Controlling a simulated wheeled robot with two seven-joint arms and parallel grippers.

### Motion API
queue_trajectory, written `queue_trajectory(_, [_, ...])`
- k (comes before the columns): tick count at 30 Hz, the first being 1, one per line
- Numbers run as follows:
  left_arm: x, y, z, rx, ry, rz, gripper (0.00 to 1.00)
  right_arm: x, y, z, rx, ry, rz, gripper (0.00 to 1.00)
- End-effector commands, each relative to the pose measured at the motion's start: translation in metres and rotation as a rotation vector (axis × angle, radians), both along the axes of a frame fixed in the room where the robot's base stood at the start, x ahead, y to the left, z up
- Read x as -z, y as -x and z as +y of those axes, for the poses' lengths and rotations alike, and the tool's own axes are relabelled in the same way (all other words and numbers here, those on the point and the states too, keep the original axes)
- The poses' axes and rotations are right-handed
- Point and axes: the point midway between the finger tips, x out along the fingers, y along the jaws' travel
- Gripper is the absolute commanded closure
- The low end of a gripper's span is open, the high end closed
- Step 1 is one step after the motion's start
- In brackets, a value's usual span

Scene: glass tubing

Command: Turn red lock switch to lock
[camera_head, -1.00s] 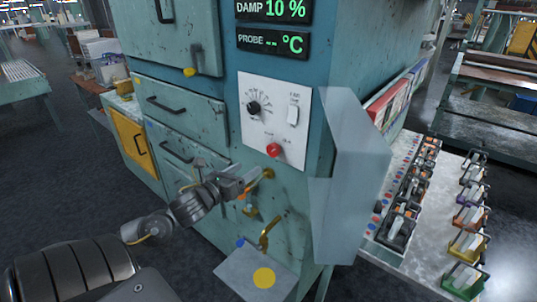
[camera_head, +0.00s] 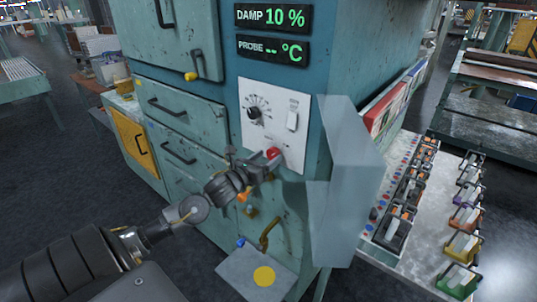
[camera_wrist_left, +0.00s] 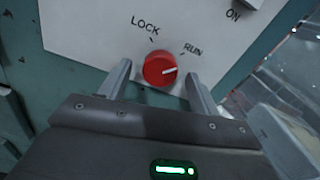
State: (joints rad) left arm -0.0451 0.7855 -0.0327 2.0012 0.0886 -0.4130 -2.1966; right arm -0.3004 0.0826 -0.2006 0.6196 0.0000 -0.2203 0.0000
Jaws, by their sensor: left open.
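The red lock switch (camera_wrist_left: 160,69) is a round red knob on a white panel (camera_wrist_left: 90,35), with LOCK printed at its upper left and RUN at its upper right in the left wrist view. Its white pointer line is turned toward the RUN side. My left gripper (camera_wrist_left: 160,80) is open, with one finger on each side of the knob; I cannot tell whether they touch it. In the head view the knob (camera_head: 273,153) shows just above the left gripper (camera_head: 271,158). My right gripper is not in view.
The panel also bears a black dial (camera_head: 254,113) and a white rocker switch (camera_head: 292,121). A translucent guard (camera_head: 345,185) stands out to the right of the panel. A brass handle (camera_head: 268,232) and a small shelf with a yellow disc (camera_head: 264,277) are below.

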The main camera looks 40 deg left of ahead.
Motion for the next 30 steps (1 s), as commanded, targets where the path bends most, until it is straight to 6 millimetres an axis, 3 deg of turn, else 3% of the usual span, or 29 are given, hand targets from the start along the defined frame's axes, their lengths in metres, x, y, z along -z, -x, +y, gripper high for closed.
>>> queue_trajectory(4, [-0.0006,-0.0095,-0.0006,0.001,0.001,0.0,0.37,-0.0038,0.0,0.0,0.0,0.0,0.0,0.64])
queue_trajectory(13, [0.0006,-0.0111,-0.0006,0.002,0.0,0.001,0.37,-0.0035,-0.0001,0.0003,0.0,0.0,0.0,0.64])
queue_trajectory(23, [0.0005,-0.011,-0.0005,0.001,0.0,0.001,0.8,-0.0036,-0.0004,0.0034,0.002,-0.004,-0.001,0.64])
queue_trajectory(30, [0.0003,-0.0109,-0.0003,0.001,0.019,0.0,0.82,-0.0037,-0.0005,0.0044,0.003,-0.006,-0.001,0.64])
